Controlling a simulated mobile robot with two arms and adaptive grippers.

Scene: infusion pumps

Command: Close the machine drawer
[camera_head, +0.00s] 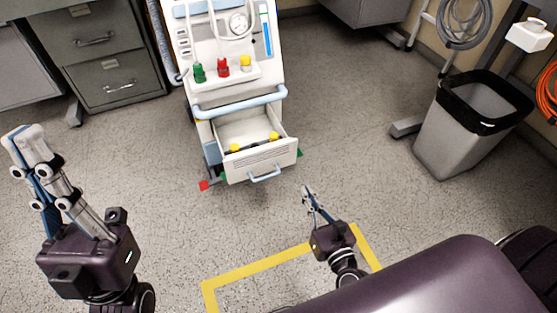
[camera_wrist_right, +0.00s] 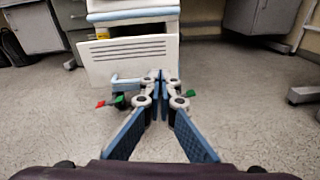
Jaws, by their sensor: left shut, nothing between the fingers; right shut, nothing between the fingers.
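The machine (camera_head: 230,45) is a white and light-blue wheeled unit at the top centre of the head view. Its drawer (camera_head: 262,163) is pulled out toward me, with a light-blue handle (camera_head: 265,175) on its front and yellow-capped items inside. The drawer front also shows in the right wrist view (camera_wrist_right: 128,58), ahead and slightly left. My right gripper (camera_head: 307,190) is shut and empty, in front of the drawer and a little right of it, apart from it in the head view. My left gripper (camera_head: 22,135) is shut and empty at the far left, away from the machine.
A grey trash bin (camera_head: 450,140) with a black liner stands at the right. A grey filing cabinet (camera_head: 100,55) stands at the upper left. Yellow tape (camera_head: 260,268) marks the floor near my base. The floor between the bin and the machine is clear.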

